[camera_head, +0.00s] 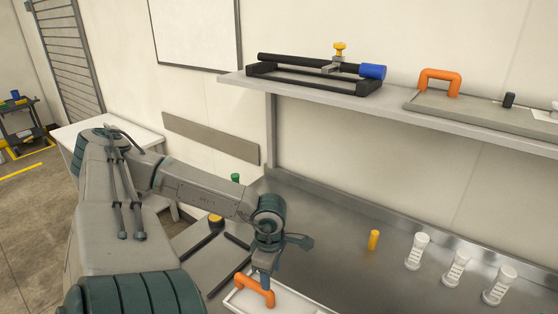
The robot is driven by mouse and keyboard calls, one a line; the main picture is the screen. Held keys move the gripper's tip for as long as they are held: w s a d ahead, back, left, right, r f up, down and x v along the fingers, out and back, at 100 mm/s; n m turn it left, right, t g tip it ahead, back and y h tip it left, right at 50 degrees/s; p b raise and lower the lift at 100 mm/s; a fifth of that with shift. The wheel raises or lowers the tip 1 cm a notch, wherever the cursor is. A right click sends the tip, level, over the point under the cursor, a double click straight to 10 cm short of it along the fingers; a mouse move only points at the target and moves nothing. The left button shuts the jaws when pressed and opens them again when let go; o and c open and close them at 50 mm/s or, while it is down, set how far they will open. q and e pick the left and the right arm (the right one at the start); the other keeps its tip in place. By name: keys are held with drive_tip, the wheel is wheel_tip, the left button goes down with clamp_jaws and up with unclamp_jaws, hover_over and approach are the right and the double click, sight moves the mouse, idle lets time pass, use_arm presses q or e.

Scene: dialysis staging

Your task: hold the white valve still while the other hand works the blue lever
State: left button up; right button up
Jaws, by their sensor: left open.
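Three white upright fittings (417,251) stand in a row on the steel counter at the right; I cannot tell whether one is the white valve. No blue lever shows clearly. A blue cylindrical end (373,71) sits on a black rod on the wall shelf. My left gripper (282,262) is open above the counter, just above and beside an orange handle (254,290) on a white tray (300,303). It is well left of the white fittings. Part of the gripper is hidden by its own wrist. My right gripper is not in view.
A small yellow-orange cylinder (374,240) stands on the steel counter (335,220). The shelf (395,108) above holds a black frame (315,85) and a grey plate with an orange handle (440,80).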

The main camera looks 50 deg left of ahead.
sight(270, 291)
use_arm(q)
drive_tip(key=f+b, duration=0.1)
drive_tip(key=s+f+b, duration=0.1)
drive_tip(key=f+b, duration=0.1)
drive_tip(key=shift+s+f, duration=0.1)
drive_tip(key=shift+f, duration=0.15)
drive_tip(key=f+b, duration=0.4)
drive_tip(key=shift+w+f, duration=0.2)
drive_tip(key=shift+w, duration=0.1)
drive_tip(key=shift+s+f+b, duration=0.1)
drive_tip(key=shift+f+b, duration=0.3)
drive_tip(key=shift+b, duration=0.25)
drive_tip(key=shift+f+b, duration=0.7)
drive_tip(key=shift+f, duration=0.05)
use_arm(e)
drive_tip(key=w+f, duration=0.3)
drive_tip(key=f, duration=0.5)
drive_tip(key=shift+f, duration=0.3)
use_arm(q)
clamp_jaws()
